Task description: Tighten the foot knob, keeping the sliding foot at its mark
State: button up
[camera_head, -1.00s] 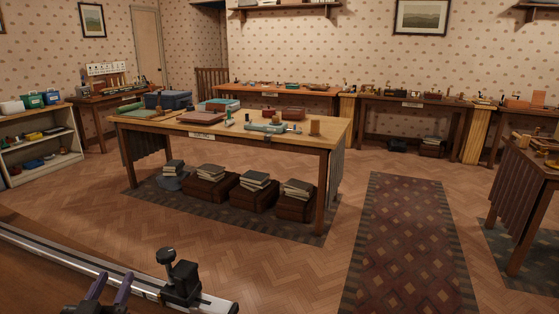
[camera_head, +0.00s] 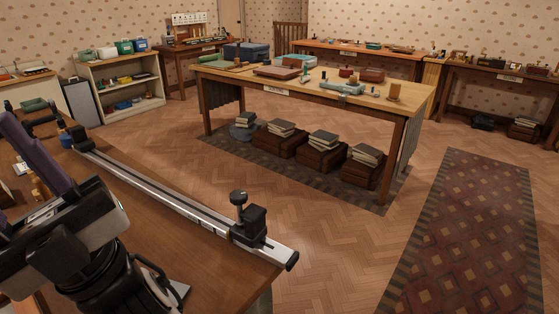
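A silver rail (camera_head: 165,190) lies along the edge of the brown bench at the lower left. A black sliding foot (camera_head: 248,223) sits near its right end, topped by a round black foot knob (camera_head: 238,198) on a short stem. Small pale patches show on the rail just left of the foot; I cannot read a mark there.
Another black block (camera_head: 76,138) stands at the rail's far end. Small items lie on the bench (camera_head: 215,265) behind my gripper. A wooden table (camera_head: 310,88) with boxes and tools stands beyond open parquet floor. A patterned rug (camera_head: 470,220) lies at right.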

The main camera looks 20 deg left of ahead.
aim_at(238, 198)
jog(key=i+l+z, duration=0.2)
jog(key=i+l, duration=0.15)
jog(key=i+l+z, duration=0.2)
jog(key=i, duration=0.3)
jog(key=i+l+z, duration=0.2)
jog(key=i+l, duration=0.15)
jog(key=i+u, duration=0.15)
jog(key=i, duration=0.5)
jog(key=i+l+u, duration=0.2)
jog(key=i, duration=0.45)
jog(key=i+u, duration=0.5)
jog(key=u, duration=0.2)
jog(key=i+u, duration=0.2)
jog(key=u, duration=0.15)
jog(key=i+u, duration=0.15)
jog(key=u, duration=0.3)
jog(key=i+u, duration=0.15)
jog(key=u, duration=0.25)
jog(key=i+l+u, duration=0.1)
jog(key=u, duration=0.35)
jog(key=i+u, duration=0.15)
jog(key=u, duration=0.25)
jog(key=i+l+u, duration=0.15)
jog(key=u, duration=0.2)
jog(key=i+l+u, duration=0.15)
jog(key=u, duration=0.25)
jog(key=i+l+u, duration=0.4)
jog(key=l+u, duration=0.2)
